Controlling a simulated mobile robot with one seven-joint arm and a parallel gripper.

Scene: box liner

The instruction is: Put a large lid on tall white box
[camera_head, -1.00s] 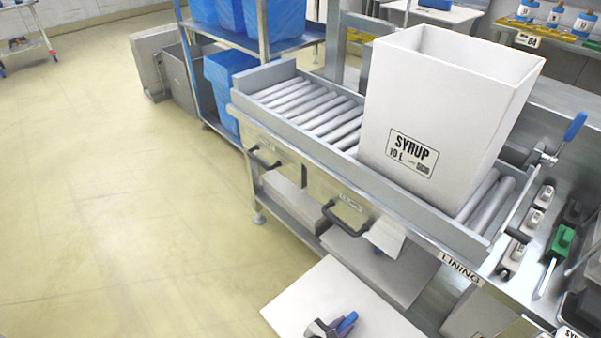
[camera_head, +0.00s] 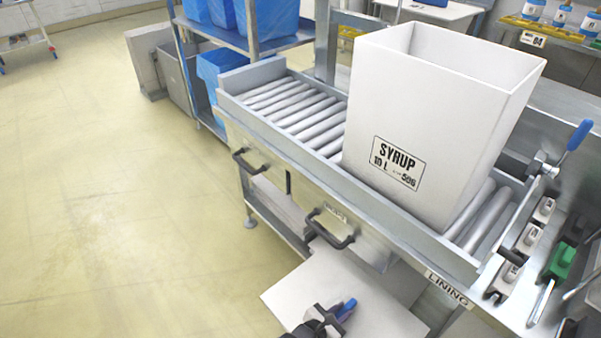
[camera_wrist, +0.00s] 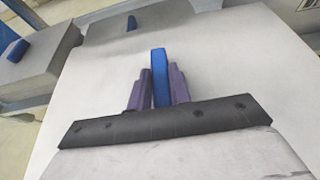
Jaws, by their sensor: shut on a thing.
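A tall white box (camera_head: 430,110) labelled "SYRUP 10 L" stands upright on the roller conveyor, its top open. A large flat white lid (camera_head: 300,287) is below and in front of the conveyor in the head view, apart from the box. It fills much of the wrist view (camera_wrist: 225,75). My gripper (camera_head: 330,316) is shut on the lid's upright blue handle (camera_head: 347,308). In the wrist view the two fingers of my gripper (camera_wrist: 160,88) press the blue handle (camera_wrist: 160,65) from both sides. The lid's near part is cut off in the head view.
The roller conveyor (camera_head: 300,105) has free rollers left of the box. Its front has black drawer handles (camera_head: 330,230). A blue-handled lever (camera_head: 578,135) and tools lie to the right. Other pale pieces with blue handles (camera_wrist: 15,50) show in the wrist view. The floor at left is clear.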

